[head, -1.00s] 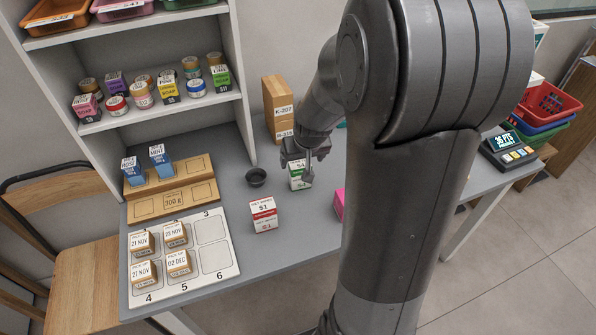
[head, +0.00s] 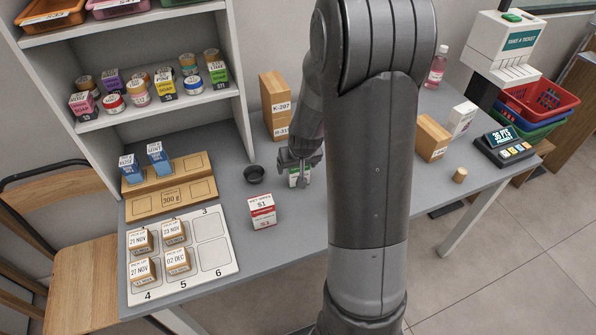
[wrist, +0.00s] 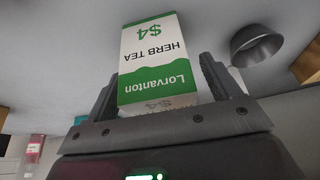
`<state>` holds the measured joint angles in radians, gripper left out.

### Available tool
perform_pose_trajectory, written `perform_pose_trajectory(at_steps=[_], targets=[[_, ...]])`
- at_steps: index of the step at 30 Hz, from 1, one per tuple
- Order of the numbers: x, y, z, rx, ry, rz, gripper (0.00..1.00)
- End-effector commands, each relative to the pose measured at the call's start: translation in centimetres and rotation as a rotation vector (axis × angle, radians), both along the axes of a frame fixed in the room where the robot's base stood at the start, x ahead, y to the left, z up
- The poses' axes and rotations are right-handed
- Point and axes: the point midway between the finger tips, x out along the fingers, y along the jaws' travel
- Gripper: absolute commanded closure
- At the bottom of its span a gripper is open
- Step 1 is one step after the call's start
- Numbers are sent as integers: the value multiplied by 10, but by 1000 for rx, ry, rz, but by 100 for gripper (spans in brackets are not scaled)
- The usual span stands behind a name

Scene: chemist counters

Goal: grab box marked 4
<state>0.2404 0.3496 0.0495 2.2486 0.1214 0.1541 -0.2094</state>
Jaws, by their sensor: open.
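The box marked $4 (wrist: 155,60) is white and green and reads "Lorvanton HERB TEA" in the wrist view. It stands on the grey counter, and in the head view the box (head: 299,179) is partly hidden under my gripper (head: 299,160). In the wrist view my gripper (wrist: 166,90) is open, with one finger on each side of the box. A small gap shows at the right finger; whether the left finger touches cannot be told.
A white and red box marked S1 (head: 262,210) stands to the left and nearer. A dark bowl (head: 254,174) is left of my gripper. Brown boxes (head: 275,105) stand behind. A numbered white board (head: 209,256) with several small boxes lies at the left.

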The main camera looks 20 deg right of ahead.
Motion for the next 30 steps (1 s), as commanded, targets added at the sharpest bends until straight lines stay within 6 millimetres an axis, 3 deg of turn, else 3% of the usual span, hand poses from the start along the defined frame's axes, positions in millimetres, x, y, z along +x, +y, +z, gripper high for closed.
perform_pose_trajectory(at_steps=[7, 24, 30], targets=[[0, 0, 0, 0, -1, 0, 19], [0, 0, 0, 0, 0, 0, 66], [0, 0, 0, 0, -1, 0, 67]])
